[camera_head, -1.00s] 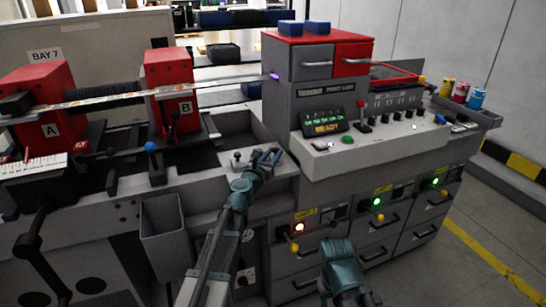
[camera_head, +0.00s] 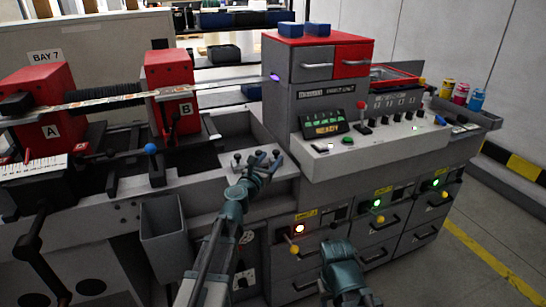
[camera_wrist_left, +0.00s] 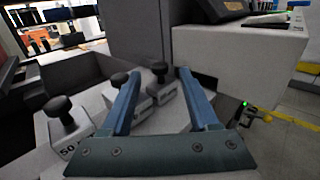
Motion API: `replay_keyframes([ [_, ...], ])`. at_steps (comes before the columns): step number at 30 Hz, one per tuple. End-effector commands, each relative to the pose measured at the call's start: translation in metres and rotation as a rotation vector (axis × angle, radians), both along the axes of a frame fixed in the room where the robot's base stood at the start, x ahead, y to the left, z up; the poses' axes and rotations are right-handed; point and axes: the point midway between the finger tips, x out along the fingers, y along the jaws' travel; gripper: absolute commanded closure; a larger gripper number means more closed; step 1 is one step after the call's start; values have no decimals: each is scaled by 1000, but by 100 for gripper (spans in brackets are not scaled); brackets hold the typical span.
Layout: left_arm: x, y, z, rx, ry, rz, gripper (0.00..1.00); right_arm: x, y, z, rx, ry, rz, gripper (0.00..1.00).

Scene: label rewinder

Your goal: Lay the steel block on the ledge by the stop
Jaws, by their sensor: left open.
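Several pale grey blocks with black knobs stand on the grey deck; the left block (camera_wrist_left: 68,130) bears "50" in the left wrist view. Another knobbed block (camera_wrist_left: 165,92) shows beyond and between my left fingers. In the head view the blocks are small and partly hidden by my left gripper (camera_head: 266,166). That gripper is open, its fingers spread low over the deck near the blocks, with nothing visibly held. I cannot tell which block is the steel one, nor make out the ledge and stop. Part of my right arm shows at the bottom; its gripper is out of view.
A grey bin (camera_head: 165,232) hangs on the machine front, left of my left arm. The control panel (camera_head: 385,132) rises right of the deck. Red stands (camera_head: 170,90) and a blue-knobbed lever (camera_head: 151,149) are at the left. An open recess lies behind the blocks.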

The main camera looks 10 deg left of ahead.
Motion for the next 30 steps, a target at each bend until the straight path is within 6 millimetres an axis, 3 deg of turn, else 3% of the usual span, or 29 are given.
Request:
replay_keyframes([
  [1, -15, 2, 0, 0, 0, 1, 39, 0, 0, 0, 0, 0, 0, 50],
  [6, -51, 9, 0, 0, 0, 2, 39, 0, 0, 0, 0, 0, 0, 50],
  [12, -84, 16, 0, 0, 0, 2, 39, 0, 0, 0, 0, 0, 0, 50],
  [23, -91, 18, 0, 1, 0, -1, 39, 0, 0, 0, 0, 0, 0, 50],
  [26, -92, 5, -3, 63, 0, -37, 39, 0, 0, 0, 0, 0, 0, 50],
  [29, -99, -40, -16, 292, -6, -177, 39, 0, 0, 0, 0, 0, 0, 50],
  [30, -106, -66, -27, 433, -14, -264, 39, 0, 0, 0, 0, 0, 0, 50],
])
